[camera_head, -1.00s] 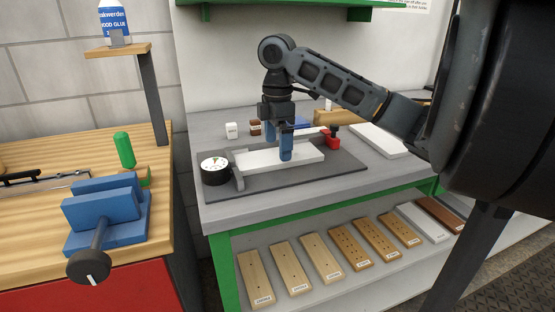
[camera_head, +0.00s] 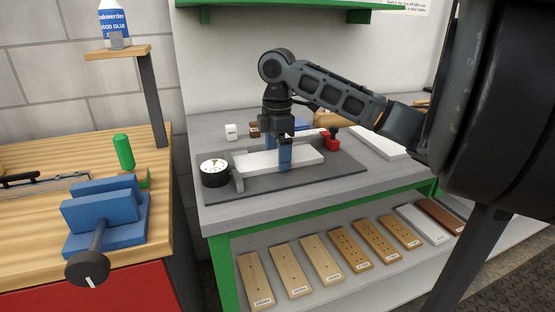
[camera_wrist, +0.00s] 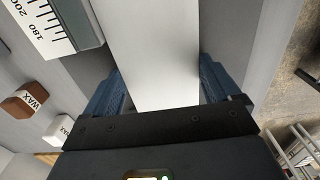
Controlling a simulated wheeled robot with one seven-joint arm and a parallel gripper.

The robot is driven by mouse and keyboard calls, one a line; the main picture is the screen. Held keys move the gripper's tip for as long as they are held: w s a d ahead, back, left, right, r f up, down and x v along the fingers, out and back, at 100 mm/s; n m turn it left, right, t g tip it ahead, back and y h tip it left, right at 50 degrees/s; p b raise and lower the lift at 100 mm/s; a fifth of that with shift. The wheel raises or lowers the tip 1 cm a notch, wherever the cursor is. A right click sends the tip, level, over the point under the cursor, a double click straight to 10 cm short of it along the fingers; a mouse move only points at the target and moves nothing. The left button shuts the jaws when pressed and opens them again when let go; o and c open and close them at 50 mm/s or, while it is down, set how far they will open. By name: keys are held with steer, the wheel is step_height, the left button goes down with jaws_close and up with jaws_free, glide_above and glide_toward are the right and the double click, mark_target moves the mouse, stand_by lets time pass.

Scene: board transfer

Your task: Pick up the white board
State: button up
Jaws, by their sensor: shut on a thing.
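The white board (camera_head: 254,161) lies flat on a dark grey fixture plate (camera_head: 340,170) on the grey workbench, with its left end by a metal bracket. My gripper (camera_head: 281,158) comes down on it from above, with one blue finger on the near side and the other behind. In the wrist view the board (camera_wrist: 152,45) runs between the two blue fingers of my gripper (camera_wrist: 160,88). The gripper is shut on the board across its width. I cannot see any gap between the board and the plate.
Another white board (camera_head: 378,142) lies further right. White and brown wax blocks (camera_head: 231,131) sit behind. Several boards lie on the lower shelf (camera_head: 310,240).

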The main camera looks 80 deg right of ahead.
mark_target(277, 157)
step_height(277, 157, up, 18)
steer(key=p, duration=0.2)
stand_by(0.4)
